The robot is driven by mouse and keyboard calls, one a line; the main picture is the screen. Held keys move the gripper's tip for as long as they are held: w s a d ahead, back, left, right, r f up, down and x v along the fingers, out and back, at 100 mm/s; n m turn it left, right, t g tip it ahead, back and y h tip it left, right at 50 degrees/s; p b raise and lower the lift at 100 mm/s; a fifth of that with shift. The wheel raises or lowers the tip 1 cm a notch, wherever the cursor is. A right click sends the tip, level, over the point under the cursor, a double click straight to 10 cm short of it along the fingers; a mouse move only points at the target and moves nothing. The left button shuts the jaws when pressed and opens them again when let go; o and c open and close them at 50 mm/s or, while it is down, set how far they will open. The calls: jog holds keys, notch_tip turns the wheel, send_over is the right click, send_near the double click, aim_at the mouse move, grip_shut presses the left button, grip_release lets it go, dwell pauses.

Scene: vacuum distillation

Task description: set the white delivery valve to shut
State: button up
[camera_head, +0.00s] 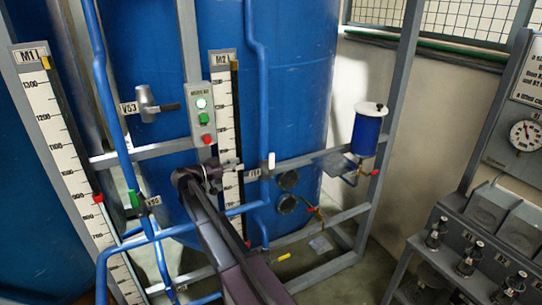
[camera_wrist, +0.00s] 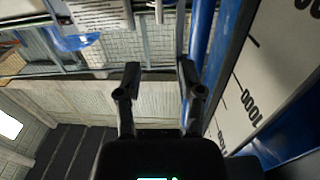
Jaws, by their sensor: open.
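A small white valve handle (camera_head: 271,161) stands upright beside the vertical blue pipe, next to a label (camera_head: 252,175) that is hard to read. It looks like the white delivery valve. My gripper (camera_head: 214,176) is to the left of it, in front of the M2 scale, apart from the handle. In the wrist view my gripper (camera_wrist: 160,82) has its two fingers spread with nothing between them. I cannot make out the white handle for certain in the wrist view.
The M2 scale (camera_head: 224,110) and a button box (camera_head: 203,113) stand close to my gripper. A green handle (camera_head: 134,198) and a red handle (camera_head: 375,172) are on other valves. A blue vessel (camera_head: 367,132) hangs at the right. The floor at lower right shows bare patches.

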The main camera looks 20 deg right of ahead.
aim_at(272, 155)
jog(key=shift+d, duration=0.2)
jog(key=d, duration=1.3)
jog(key=shift+w+d, duration=0.2)
jog(key=shift+d, duration=0.05)
grip_shut()
